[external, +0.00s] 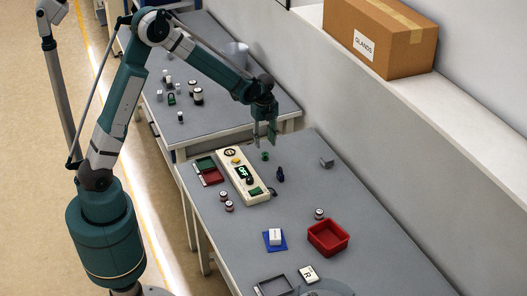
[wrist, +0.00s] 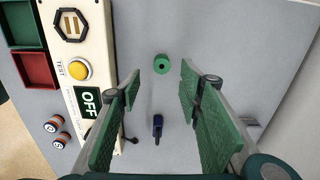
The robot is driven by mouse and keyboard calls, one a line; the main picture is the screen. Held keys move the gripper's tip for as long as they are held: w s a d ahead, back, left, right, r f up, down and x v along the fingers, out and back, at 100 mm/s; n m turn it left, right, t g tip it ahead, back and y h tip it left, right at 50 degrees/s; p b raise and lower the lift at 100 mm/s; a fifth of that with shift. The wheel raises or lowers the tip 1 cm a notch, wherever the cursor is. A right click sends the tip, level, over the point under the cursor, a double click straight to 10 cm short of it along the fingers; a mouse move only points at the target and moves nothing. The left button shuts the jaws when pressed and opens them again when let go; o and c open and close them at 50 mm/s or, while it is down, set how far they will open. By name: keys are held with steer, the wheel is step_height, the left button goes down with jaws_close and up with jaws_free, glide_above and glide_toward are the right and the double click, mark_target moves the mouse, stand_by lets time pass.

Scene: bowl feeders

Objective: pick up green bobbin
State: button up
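The green bobbin (wrist: 161,62) stands on the grey table, ahead of and between my gripper's fingers in the wrist view. In the external view the green bobbin (external: 265,156) is a small green piece just right of the control box. My gripper (external: 264,138) is above the table near it. In the wrist view my gripper (wrist: 158,92) has its two green-padded fingers spread wide with nothing between them. It is apart from the bobbin.
A cream control box (external: 240,176) with an OFF display is left of the bobbin. A dark blue piece (external: 280,174) stands close by. A grey part (external: 326,162), a red bin (external: 328,237) and a blue pad (external: 266,241) are on the table. Table around the bobbin is mostly clear.

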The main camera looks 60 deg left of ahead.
mark_target(265, 154)
steer(key=shift+f, duration=0.2)
steer(key=shift+f, duration=1.2)
steer(key=shift+w+f+b, duration=0.15)
steer(key=shift+f+b, duration=0.35)
steer(key=shift+f, duration=2.1)
steer(key=c, duration=0.9)
